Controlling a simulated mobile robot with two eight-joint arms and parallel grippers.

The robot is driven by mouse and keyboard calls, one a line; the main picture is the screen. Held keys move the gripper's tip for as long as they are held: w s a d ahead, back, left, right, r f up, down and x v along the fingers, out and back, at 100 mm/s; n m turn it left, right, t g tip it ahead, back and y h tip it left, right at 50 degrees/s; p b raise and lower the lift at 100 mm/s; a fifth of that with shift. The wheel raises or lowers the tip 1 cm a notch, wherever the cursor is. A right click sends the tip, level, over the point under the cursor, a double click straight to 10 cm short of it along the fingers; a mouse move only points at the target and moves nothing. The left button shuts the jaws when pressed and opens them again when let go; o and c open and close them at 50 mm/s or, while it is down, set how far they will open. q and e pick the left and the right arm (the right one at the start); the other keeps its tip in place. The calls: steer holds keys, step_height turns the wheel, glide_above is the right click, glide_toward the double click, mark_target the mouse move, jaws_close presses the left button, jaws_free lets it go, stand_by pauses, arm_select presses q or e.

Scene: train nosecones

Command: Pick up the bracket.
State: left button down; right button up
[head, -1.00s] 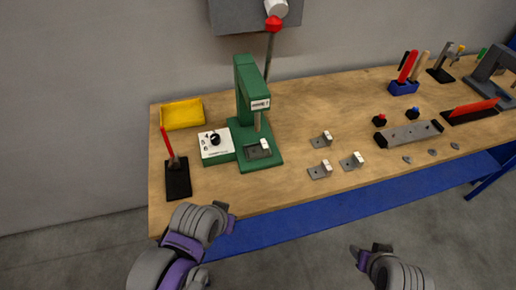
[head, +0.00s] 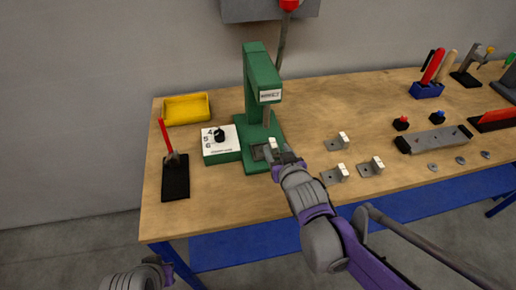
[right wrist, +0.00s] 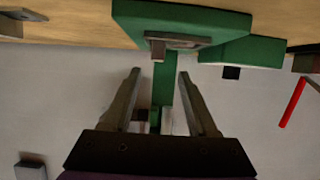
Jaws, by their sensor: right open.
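A small grey bracket with a pale upright tab (head: 272,143) sits on the base of the green press (head: 262,80), partly hidden by my right gripper (head: 287,158). In the right wrist view the bracket (right wrist: 160,46) is on the green base, beyond my open, empty fingers (right wrist: 160,88). My right gripper is close beside the bracket, on its front right; contact does not show. Three similar brackets lie on the bench: one behind (head: 337,144), one at front left (head: 334,175), one at front right (head: 371,167). My left gripper (head: 155,266) is low at the bottom left, mostly out of frame.
A white dial box (head: 221,143) adjoins the press. A black stand with a red handle (head: 175,178) and a yellow tray (head: 187,108) are left. A grey bar (head: 433,139) and a blue tool holder (head: 427,90) are right. Bare bench (head: 225,205) lies in front.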

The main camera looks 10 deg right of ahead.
mark_target(271, 139)
steer(key=x, duration=0.4)
steer(key=b+x, duration=0.1)
steer(key=x, duration=0.4)
steer(key=shift+w+d+f, duration=0.15)
steer(key=shift+w+f, duration=0.1)
steer(key=shift+f, duration=0.1)
jaws_close()
